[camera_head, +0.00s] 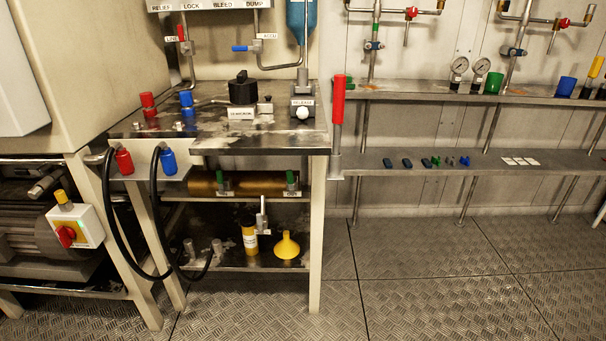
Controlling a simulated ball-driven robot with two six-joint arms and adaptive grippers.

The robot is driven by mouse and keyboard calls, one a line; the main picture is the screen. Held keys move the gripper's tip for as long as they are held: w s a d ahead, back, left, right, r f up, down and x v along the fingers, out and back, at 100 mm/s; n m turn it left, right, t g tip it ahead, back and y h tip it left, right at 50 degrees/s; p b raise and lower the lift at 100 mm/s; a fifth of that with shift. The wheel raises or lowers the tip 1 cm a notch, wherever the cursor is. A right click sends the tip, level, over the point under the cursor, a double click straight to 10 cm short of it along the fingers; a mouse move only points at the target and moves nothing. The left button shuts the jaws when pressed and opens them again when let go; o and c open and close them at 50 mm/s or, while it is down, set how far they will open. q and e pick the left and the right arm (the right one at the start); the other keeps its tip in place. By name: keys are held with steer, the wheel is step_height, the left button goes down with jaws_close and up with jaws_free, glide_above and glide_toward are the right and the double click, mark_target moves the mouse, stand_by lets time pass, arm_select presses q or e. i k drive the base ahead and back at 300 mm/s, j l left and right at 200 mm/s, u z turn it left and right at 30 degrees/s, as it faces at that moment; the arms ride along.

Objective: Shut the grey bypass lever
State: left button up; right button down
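A small grey lever (262,214) stands upright in front of the lower part of the steel bench, just right of a yellow bottle. A pale label plate sits at its foot, too small to read, so I cannot confirm that it is the bypass lever. Two green-handled levers (221,181) (291,178) sit on the brass cylinder (255,183) above it. Neither of my grippers is in view.
The bench (200,150) carries a black knob block (242,90) and a release valve (302,105). A red-handled lever (337,105) rises at its right edge. Black hoses (158,230) hang in front. A yellow funnel (287,246) stands on the bottom shelf. The floor (430,290) is clear.

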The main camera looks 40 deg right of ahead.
mark_target(260, 226)
steer(key=z, duration=1.15)
